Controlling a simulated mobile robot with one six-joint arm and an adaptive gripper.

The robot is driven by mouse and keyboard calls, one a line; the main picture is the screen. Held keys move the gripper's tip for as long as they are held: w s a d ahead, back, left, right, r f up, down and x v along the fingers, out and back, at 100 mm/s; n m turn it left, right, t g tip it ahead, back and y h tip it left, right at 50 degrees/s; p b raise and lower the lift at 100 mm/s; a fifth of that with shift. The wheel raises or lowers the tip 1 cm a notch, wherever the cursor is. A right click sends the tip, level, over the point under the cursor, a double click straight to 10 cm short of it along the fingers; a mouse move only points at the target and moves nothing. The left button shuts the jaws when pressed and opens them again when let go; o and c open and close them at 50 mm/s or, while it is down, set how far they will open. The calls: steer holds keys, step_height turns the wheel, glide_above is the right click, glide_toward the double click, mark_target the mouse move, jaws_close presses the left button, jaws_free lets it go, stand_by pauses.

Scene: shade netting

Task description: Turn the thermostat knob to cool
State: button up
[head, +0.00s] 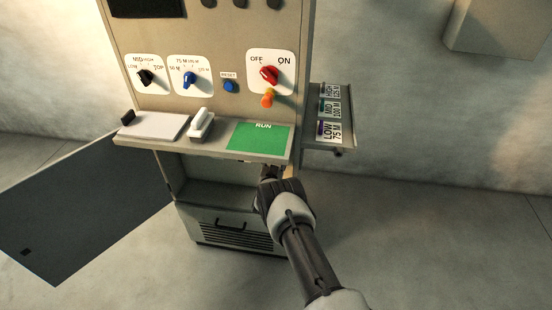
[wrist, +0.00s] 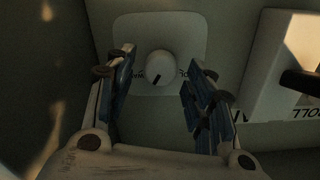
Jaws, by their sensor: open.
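In the wrist view a round white knob (wrist: 161,67) with a short dark pointer mark sits on a pale plate (wrist: 138,28). The mark lies at the knob's lower left. Lettering on both sides of the knob is partly hidden and too dark to read surely. My gripper (wrist: 158,72) is open, with one finger to the left of the knob and one to the right, both apart from it in the picture. In the head view my gripper (head: 269,172) reaches into the open bay under the console shelf; the white knob is hidden there.
A white box (wrist: 275,65) with a dark bar stands right of the knob. The console shelf (head: 205,146) overhangs my gripper. A grey door (head: 80,215) stands open at left, a side shelf (head: 318,140) at right. Black (head: 146,77), blue (head: 189,79) and red (head: 269,75) knobs are above.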

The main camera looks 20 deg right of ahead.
steer(key=shift+c, duration=0.3)
steer(key=c, duration=1)
steer(key=shift+n, duration=0.4)
steer(key=n, duration=1.6)
steer(key=shift+w+a+f+n, duration=0.15)
steer(key=shift+a+n, duration=0.05)
steer(key=shift+n, duration=0.5)
